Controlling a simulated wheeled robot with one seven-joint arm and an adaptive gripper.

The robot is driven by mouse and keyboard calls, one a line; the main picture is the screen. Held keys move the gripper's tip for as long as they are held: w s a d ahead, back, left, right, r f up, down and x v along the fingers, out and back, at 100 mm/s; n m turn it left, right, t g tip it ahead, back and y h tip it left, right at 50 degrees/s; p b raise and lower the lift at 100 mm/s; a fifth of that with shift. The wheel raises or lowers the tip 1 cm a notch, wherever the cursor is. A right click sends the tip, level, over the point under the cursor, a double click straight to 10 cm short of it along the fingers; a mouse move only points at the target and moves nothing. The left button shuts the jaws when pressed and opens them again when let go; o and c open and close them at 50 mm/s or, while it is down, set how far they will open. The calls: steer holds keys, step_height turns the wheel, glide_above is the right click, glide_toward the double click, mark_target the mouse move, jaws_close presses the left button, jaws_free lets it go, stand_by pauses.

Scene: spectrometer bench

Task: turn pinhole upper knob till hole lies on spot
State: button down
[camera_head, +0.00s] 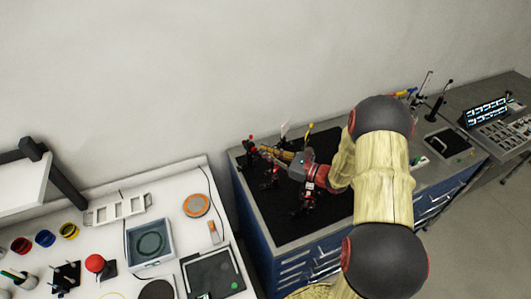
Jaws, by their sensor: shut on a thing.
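My gripper (268,151) reaches in from the right over the black board on the blue cabinet, its fingers pointing left. It is shut on a small part at the top of a dark mount (251,144) with red bits, which I take to be the pinhole's upper knob. The fingers cover most of that knob. The pinhole's hole and the light spot are too small or hidden to make out. A dark post with red parts (270,179) stands just in front of the gripper.
A yellow-topped post (308,131) stands behind the gripper and another small dark mount (306,195) in front. The black board (289,228) is bare at its front. A white table (176,179) with several items stands at left. My arm hides the cabinet's middle.

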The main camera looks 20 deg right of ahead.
steer(key=c, duration=1.9)
jaws_free()
steer(key=shift+r, duration=0.1)
step_height(320, 180, up, 10)
steer(key=shift+f, duration=0.1)
steer(key=shift+o, duration=0.3)
